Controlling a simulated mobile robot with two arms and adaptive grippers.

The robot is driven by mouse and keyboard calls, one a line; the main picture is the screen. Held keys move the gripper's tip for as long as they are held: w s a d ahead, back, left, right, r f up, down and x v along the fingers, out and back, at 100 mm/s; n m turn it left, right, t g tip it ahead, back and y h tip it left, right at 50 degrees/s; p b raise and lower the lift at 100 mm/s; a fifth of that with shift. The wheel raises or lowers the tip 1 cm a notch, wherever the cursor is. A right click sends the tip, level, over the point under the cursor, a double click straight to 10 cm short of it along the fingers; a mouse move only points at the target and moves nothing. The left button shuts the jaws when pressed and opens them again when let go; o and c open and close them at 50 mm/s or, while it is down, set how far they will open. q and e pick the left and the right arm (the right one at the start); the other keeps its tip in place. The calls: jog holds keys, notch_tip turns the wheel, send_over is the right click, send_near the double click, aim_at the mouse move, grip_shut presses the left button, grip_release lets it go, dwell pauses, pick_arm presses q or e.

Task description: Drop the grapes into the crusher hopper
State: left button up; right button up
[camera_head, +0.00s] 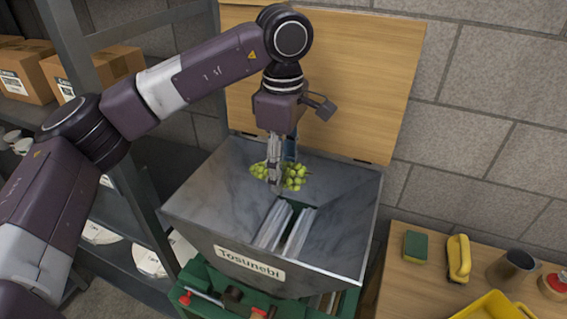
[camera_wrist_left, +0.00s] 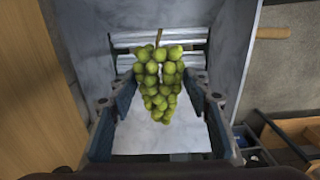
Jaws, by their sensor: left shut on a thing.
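The bunch of green grapes (camera_head: 293,176) is in the head view, at the mouth of the metal crusher hopper (camera_head: 205,200). My left gripper (camera_head: 274,182) points down over the hopper, shut on the grapes, and its fingers hide part of the bunch. In the left wrist view the grapes (camera_wrist_left: 158,85) hang between the two fingers, with a short stem at the top. The hopper's rollers (camera_head: 285,228) lie below and nearer the camera in the head view. The exact gap between grapes and hopper wall cannot be told. My right gripper is not in view.
The wooden lid (camera_head: 360,80) stands open behind the hopper, against a block wall. At right a wooden table (camera_head: 410,285) holds a sponge (camera_head: 417,246), a yellow brush (camera_head: 459,258), a metal cup (camera_head: 512,268) and a yellow tray (camera_head: 492,306). Shelves with boxes (camera_head: 25,70) stand at left.

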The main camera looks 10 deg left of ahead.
pick_arm(q)
notch_tip(320, 180, down, 5)
jog(key=shift+r+b, duration=0.2)
jog(key=shift+b, duration=0.95)
notch_tip(320, 180, down, 11)
jog(key=b, duration=0.8)
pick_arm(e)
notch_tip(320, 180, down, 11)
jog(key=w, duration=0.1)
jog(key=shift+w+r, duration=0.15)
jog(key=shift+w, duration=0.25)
pick_arm(q)
jog(key=shift+f, duration=0.1)
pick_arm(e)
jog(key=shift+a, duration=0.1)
pick_arm(q)
jog(key=o, duration=0.9)
jog(key=shift+o, duration=0.2)
notch_tip(320, 180, up, 12)
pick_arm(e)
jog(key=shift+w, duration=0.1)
